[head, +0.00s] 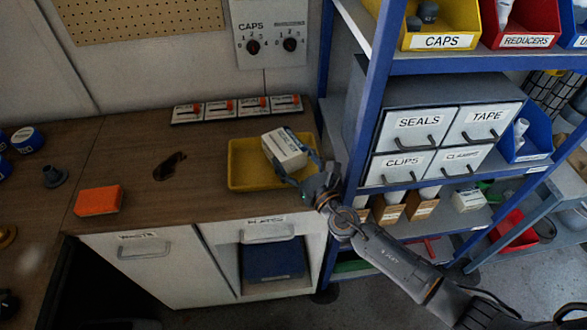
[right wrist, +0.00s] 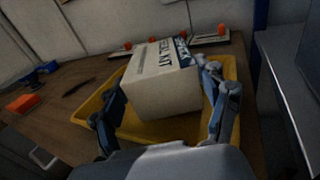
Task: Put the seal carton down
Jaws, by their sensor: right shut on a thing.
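The seal carton (head: 284,148) is a white box with dark print and a blue patch. It is tilted, over or in the yellow tray (head: 236,185) on the wooden bench. My right gripper (head: 296,172) comes in from the right and is shut on the carton. In the right wrist view the carton (right wrist: 160,88) sits between the two fingers (right wrist: 165,115), with the yellow tray (right wrist: 92,108) around and below it. I cannot tell whether the carton touches the tray floor. My left gripper is not in view.
An orange block (head: 99,201) lies at the bench's left. A row of small panels with orange switches (head: 237,105) lies behind the tray. A blue shelf rack with grey drawers (head: 414,130) stands close on the right. The bench between the block and tray is mostly clear.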

